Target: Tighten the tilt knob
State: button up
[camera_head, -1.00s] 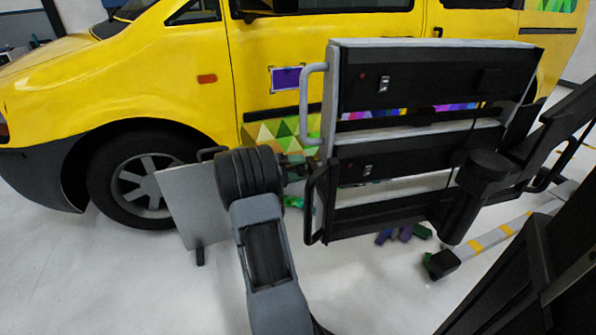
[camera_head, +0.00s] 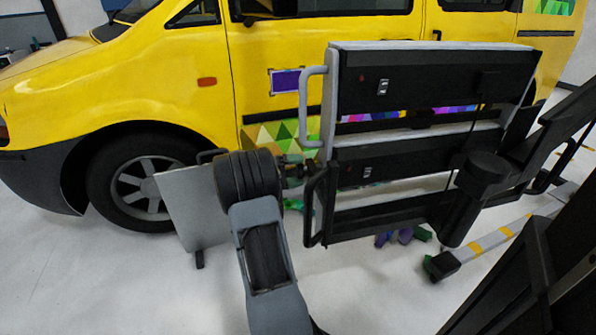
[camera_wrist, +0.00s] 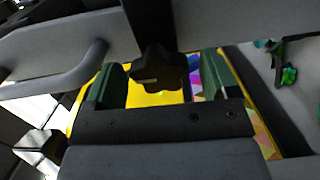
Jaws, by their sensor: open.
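The tilt knob (camera_wrist: 158,72) is a black, lobed knob in the upper middle of the wrist view. It sits under a dark upright part of the frame. My gripper (camera_wrist: 162,78) is open, with one green finger to the left of the knob and one to the right. Gaps show between the knob and both fingers. In the head view my gripper (camera_head: 292,170) is at the left edge of the lamp-like black panel rig (camera_head: 420,85), mostly hidden behind my wrist. The knob cannot be made out clearly there.
A grey handle (camera_head: 310,105) and a black handle (camera_head: 312,205) stick out from the rig's left side, close to my wrist. A grey board (camera_head: 190,205) stands at the left. A yellow van (camera_head: 180,85) is behind. Coloured pieces (camera_head: 402,236) lie on the floor.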

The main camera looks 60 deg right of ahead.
jog(key=p+v, duration=0.3)
jog(key=v, duration=1)
jog(key=shift+w+a, duration=0.2)
jog(key=shift+a, duration=0.05)
jog(key=s+a+r+n+t+y+p, duration=0.3)
jog(key=a+r+t+y+p, duration=0.1)
jog(key=a+r+p, duration=0.6)
jog(key=s+a+r+n+t+y+p, duration=0.3)
jog(key=a+r+t+p, duration=0.3)
jog(key=a+r+p, duration=0.5)
jog(key=s+a+r+n+t+y+p, duration=0.3)
jog(key=s+a+r+t+y+p, duration=0.2)
jog(key=a+r+p, duration=0.6)
notch_tip(320, 180, up, 2)
jog(key=shift+a+r+t+y, duration=0.1)
jog(key=shift+a+t+y, duration=0.4)
jog(key=shift+t, duration=0.1)
jog(key=shift+c, duration=0.5)
